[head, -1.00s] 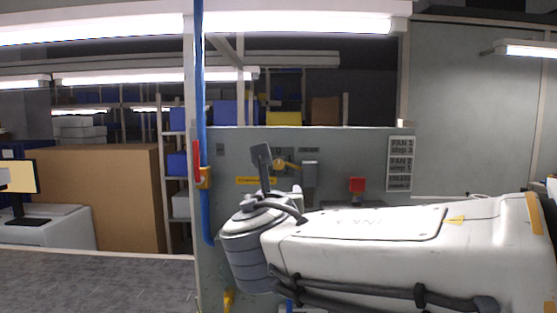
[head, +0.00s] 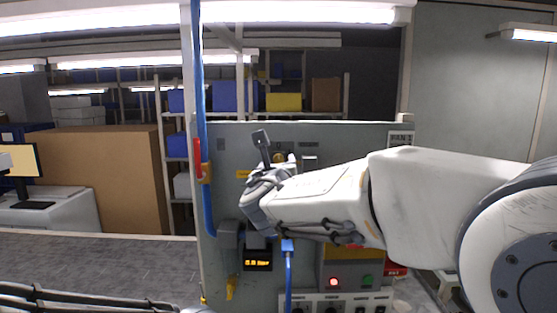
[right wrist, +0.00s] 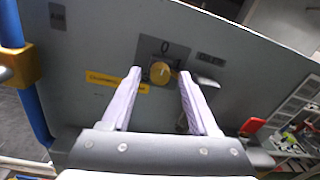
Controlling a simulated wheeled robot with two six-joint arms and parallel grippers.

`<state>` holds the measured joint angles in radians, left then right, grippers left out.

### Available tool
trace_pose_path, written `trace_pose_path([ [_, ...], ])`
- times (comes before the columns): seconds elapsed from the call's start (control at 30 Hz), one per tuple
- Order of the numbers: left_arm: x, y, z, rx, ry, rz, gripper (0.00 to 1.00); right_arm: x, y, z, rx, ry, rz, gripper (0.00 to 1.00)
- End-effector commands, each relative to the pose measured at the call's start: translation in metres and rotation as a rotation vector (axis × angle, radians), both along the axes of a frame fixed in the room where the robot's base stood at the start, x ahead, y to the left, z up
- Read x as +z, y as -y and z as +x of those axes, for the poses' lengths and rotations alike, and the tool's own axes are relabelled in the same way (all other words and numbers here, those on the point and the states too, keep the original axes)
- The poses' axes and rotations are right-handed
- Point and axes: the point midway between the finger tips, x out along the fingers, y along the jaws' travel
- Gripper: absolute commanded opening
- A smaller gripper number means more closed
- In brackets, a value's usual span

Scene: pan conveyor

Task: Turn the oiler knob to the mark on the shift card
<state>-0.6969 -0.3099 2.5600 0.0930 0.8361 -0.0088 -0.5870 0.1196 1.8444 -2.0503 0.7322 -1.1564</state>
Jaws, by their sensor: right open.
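In the right wrist view my right gripper (right wrist: 160,78) is open, with one pale finger on each side of the knob. I cannot tell how deep the fingers reach or whether they touch it. In the head view the knob (head: 279,158) shows just beyond my right wrist, which hides part of it. The shift card (head: 401,138) is white and mostly hidden behind my right arm. My left gripper is not in view.
A blue pipe (head: 203,120) with a red lever runs down the panel's left edge. Below my right wrist are an orange-lit display (head: 257,263) and a box with red and green buttons (head: 350,282). A grey fitting (right wrist: 207,82) lies close right of the gripper.

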Motion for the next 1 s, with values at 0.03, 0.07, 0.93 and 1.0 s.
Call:
trace_pose_path([
  [0.03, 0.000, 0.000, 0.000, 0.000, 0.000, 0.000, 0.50, 0.000, 0.000, 0.000, 0.000, 0.000, 0.000, 0.61],
  [0.07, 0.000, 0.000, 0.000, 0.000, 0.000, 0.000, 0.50, 0.000, 0.000, 0.000, 0.000, 0.000, 0.000, 0.61],
  [0.93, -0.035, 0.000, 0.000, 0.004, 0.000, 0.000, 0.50, -0.005, 0.000, -0.001, 0.001, 0.003, 0.180, 0.00],
  [1.0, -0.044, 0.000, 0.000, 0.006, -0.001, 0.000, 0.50, -0.005, 0.000, -0.001, 0.000, 0.003, 0.238, 0.00],
])
